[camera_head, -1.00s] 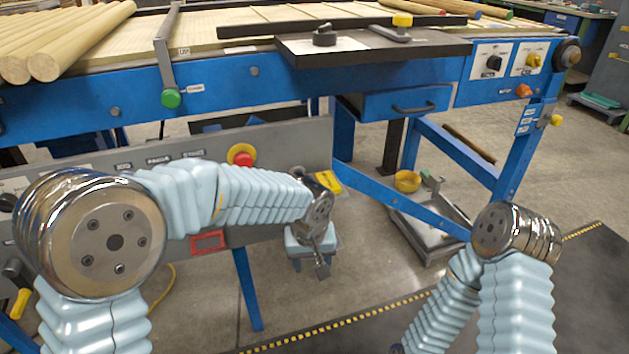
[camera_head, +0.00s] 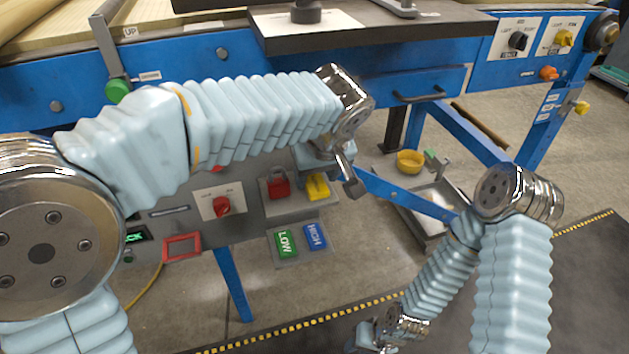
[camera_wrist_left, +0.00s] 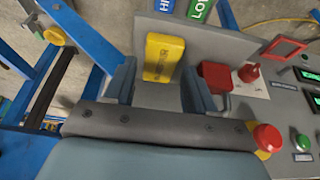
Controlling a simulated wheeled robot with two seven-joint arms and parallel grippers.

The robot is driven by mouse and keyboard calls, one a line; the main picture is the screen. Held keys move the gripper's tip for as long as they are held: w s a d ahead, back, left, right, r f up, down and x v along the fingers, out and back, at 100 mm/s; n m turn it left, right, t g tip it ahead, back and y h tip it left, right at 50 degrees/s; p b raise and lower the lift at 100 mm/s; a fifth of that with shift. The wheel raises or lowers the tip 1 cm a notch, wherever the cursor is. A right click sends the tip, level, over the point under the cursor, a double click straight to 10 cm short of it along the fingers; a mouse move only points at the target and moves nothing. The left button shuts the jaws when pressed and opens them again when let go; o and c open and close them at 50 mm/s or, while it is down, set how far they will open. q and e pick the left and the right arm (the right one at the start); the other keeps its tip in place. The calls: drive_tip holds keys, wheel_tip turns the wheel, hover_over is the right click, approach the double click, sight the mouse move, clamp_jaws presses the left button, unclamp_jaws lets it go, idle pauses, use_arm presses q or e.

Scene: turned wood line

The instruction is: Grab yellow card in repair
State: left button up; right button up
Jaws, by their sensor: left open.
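The yellow card (camera_head: 317,186) is on the grey panel below the blue line, right of a red padlock (camera_head: 278,187). My left gripper (camera_head: 349,178) is just right of the card in the head view. In the left wrist view its fingers (camera_wrist_left: 160,78) are open and empty. There the yellow card (camera_wrist_left: 163,57) shows in the gap between them, nearer the left finger; I cannot tell how far beyond the fingertips it is. The red padlock (camera_wrist_left: 214,76) is close to the right finger. My right gripper (camera_head: 368,338) is low at the bottom edge, its fingers unclear.
A green LOW card (camera_head: 285,244) and a blue HIGH card (camera_head: 315,237) hang below. A red knob (camera_head: 222,205) and red frame (camera_head: 182,247) are to the left. A blue leg brace (camera_head: 405,196) runs to the right, before a floor tray with a yellow bowl (camera_head: 410,161).

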use_arm(q)
drive_tip(key=shift+w+f, duration=0.25)
drive_tip(key=shift+f, duration=0.4)
drive_tip(key=c, duration=0.8)
